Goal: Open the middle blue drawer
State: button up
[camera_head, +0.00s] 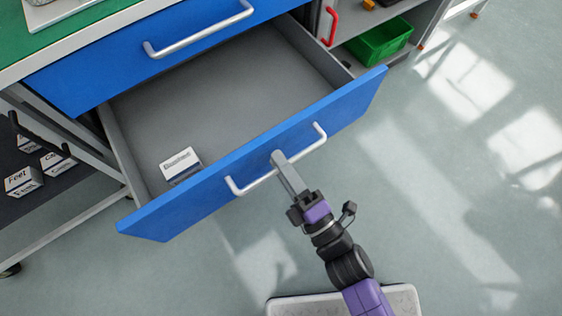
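The open blue drawer (345,107) is pulled far out below another blue drawer front. Its grey inside (225,95) shows. A small white box (181,165) with dark print lies in it near the front left. The drawer's silver bar handle (312,146) runs along the outside of the front. My gripper (280,160) is at the middle of this handle, its grey fingers reaching across the bar and appearing closed on it. The lower finger is hidden from this view. Whether another drawer lies below is hidden.
The upper blue drawer (97,75) is shut, with its own silver handle (200,36). A green bin (380,40) stands on a grey shelf at the upper right. Several small boxes (24,181) lie on a dark lower shelf at left. The floor at right is clear.

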jog(key=v, duration=0.8)
jog(key=shift+p, duration=0.3)
dwell(0.3)
